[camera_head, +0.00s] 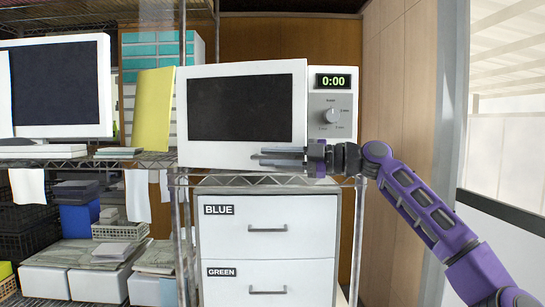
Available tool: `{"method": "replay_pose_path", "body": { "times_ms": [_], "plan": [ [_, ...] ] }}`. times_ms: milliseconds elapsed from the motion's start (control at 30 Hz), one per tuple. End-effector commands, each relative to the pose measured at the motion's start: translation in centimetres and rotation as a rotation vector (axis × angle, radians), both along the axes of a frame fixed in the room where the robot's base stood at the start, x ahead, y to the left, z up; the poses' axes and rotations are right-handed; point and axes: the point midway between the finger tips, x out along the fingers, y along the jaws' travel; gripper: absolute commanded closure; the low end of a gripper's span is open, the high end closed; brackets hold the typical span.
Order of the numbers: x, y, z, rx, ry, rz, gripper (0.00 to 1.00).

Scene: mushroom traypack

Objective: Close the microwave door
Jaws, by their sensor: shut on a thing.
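The white microwave (353,98) stands on a wire shelf, with a dial and a green display reading 0:00 on its right side. Its door (298,105), white with a dark window, is at the left. The door's right edge looks a little forward of the body, so it seems slightly ajar; the exact gap is hard to tell. My gripper (262,158) reaches in from the right at the door's lower right corner. Its fingers point left, overlap the door's lower edge and are shut on the door. The exact contact is hard to see.
A white drawer cabinet (268,245) labelled BLUE and GREEN stands below the shelf (150,161). A metal post (183,30) rises near the microwave's left. A yellow folder (153,110) and a monitor (57,85) are farther left. A wooden wall (395,60) is at the right.

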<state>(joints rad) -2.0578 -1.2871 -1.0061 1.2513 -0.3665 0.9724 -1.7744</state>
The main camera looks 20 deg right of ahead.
Motion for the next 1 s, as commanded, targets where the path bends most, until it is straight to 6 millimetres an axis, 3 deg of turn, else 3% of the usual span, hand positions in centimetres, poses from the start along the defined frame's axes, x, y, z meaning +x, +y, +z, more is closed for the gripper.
{"method": "replay_pose_path", "body": {
  "times_ms": [33, 267, 300, 400, 800, 1000],
  "plan": [
    [0.3, -0.2, -0.9, -0.007, 0.013, -0.002, 1.00],
    [0.3, -0.2, -0.9, -0.008, 0.013, -0.002, 1.00],
    [0.3, -0.2, -0.9, -0.008, 0.013, -0.002, 0.71],
    [0.2, -0.2, -0.8, -0.007, 0.011, -0.002, 0.55],
    [0.1, -0.2, -0.4, -0.003, 0.005, -0.002, 0.55],
    [-1.0, -2.5, -0.4, -0.001, 0.005, -0.005, 0.55]
  ]
}}
